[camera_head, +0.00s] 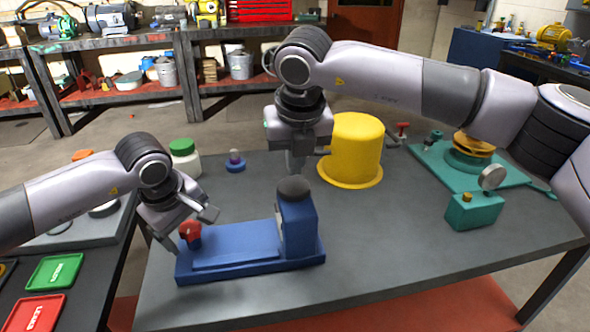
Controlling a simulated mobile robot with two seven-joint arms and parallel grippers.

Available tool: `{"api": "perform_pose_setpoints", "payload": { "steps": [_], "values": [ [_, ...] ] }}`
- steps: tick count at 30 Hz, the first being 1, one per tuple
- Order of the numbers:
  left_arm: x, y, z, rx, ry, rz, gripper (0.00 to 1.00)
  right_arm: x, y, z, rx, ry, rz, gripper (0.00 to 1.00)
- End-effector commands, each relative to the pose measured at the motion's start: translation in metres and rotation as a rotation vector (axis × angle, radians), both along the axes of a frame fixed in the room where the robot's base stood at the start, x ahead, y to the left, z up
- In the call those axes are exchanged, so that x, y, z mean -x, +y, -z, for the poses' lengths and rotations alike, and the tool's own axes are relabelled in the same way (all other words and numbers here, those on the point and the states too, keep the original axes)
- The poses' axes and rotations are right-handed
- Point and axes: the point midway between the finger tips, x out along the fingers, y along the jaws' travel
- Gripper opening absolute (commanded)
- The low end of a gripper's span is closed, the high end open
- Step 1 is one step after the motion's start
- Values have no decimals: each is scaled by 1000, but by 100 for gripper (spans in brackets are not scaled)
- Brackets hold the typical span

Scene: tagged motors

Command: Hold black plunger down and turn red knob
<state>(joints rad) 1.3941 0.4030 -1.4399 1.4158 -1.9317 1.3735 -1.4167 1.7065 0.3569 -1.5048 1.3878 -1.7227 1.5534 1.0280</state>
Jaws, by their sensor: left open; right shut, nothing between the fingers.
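A blue fixture (240,245) lies on the grey table. A black domed plunger (293,189) tops the upright block at its right end. A red knob (190,230) stands at its left end. My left gripper (193,230) is open and tilted down, with its fingers at either side of the red knob in the picture; I cannot tell whether they touch it. My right gripper (293,172) is shut and empty, pointing down just above the black plunger; I cannot tell whether its tips touch the plunger.
A yellow flanged cap (355,147) stands right behind my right gripper. A green-lidded jar (184,160) and a small blue part (235,162) stand behind the fixture. A teal assembly (474,210) is at right. The table front is clear.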

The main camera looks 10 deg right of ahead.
Motion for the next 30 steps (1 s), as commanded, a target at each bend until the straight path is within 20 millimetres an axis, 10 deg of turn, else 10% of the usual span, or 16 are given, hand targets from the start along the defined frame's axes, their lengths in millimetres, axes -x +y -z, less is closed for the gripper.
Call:
{"api": "perform_pose_setpoints", "payload": {
  "steps": [30],
  "values": [
    [0,0,-1,0,0,0,85,0,0,-53,-2,-2,0,0]
  ]
}}
